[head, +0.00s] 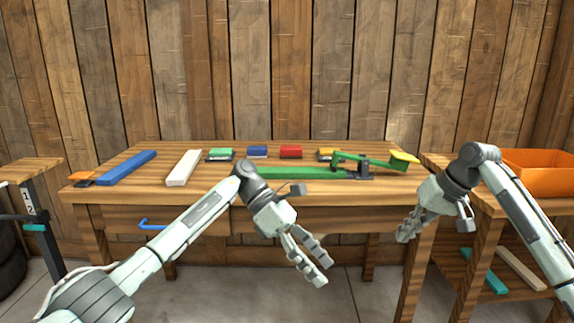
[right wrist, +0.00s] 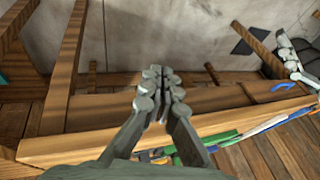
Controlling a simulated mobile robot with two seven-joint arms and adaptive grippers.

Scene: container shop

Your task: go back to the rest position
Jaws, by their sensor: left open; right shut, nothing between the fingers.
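My left gripper (head: 307,258) hangs open and empty in front of the table's front edge in the head view, its fingers pointing down and to the right. My right gripper (head: 405,233) is further right, in front of the gap between the two tables, with its fingers pointing down and left. In the right wrist view its fingers (right wrist: 160,98) are together with nothing between them. Neither gripper touches anything that I can see.
The wooden table (head: 130,190) bears a blue bar (head: 127,167), a white bar (head: 184,168), several small coloured blocks and a green lever device (head: 365,161). A blue drawer handle (head: 150,225) sticks out in front. An orange bin (head: 541,173) stands right. The floor in front is clear.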

